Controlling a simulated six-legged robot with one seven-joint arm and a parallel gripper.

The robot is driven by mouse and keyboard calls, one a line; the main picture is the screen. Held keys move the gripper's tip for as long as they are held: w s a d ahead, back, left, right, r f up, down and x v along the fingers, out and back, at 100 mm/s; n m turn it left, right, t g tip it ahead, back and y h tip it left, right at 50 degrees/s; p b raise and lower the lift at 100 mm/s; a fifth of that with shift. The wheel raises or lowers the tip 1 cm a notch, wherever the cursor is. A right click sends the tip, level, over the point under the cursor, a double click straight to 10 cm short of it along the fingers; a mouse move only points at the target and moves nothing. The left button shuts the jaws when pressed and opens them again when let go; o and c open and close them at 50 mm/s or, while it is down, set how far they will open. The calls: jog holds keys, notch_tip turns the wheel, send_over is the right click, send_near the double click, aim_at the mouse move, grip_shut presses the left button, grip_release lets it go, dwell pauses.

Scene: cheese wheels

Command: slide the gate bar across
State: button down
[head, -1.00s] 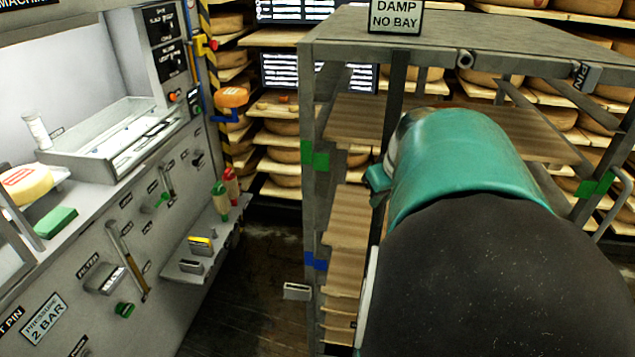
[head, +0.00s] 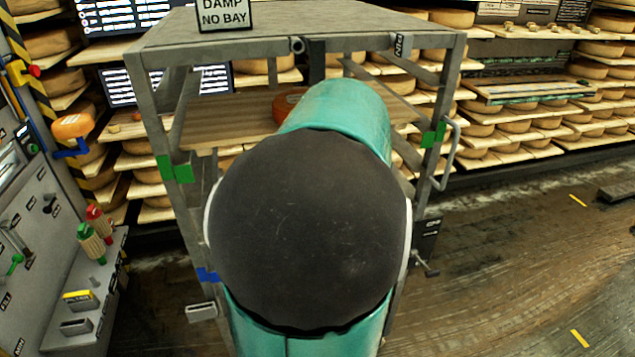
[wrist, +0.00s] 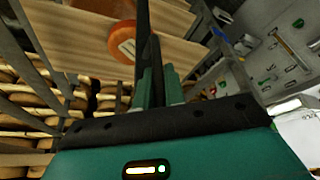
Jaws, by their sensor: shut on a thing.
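The gate bar is a dark upright bar (head: 317,62) hanging at the front of the grey rack (head: 215,40), near the middle of its opening. Its lower part is hidden behind my arm in the head view. In the wrist view the dark bar (wrist: 143,45) rises from between the green fingers of my gripper (wrist: 158,88), which is shut on it. The gripper itself is hidden behind my arm in the head view. An orange-red cheese wheel (head: 289,103) sits on the rack's wooden shelf behind the bar; it also shows in the wrist view (wrist: 122,42).
A sign reading "DAMP NO BAY" (head: 224,14) stands on the rack top. Green clips (head: 176,170) mark the posts, and a handle (head: 447,155) juts from the right side. A machine panel (head: 35,225) stands left. Cheese shelves line the back. Floor (head: 500,260) is open at right.

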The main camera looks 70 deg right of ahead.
jog(key=shift+s+d+r, duration=0.15)
jog(key=shift+s+d, duration=0.05)
jog(key=c, duration=1.5)
grip_release()
jog(key=shift+s, duration=0.1)
jog(key=v, duration=1.3)
jog(key=shift+r, duration=0.3)
jog(key=shift+a, duration=0.15)
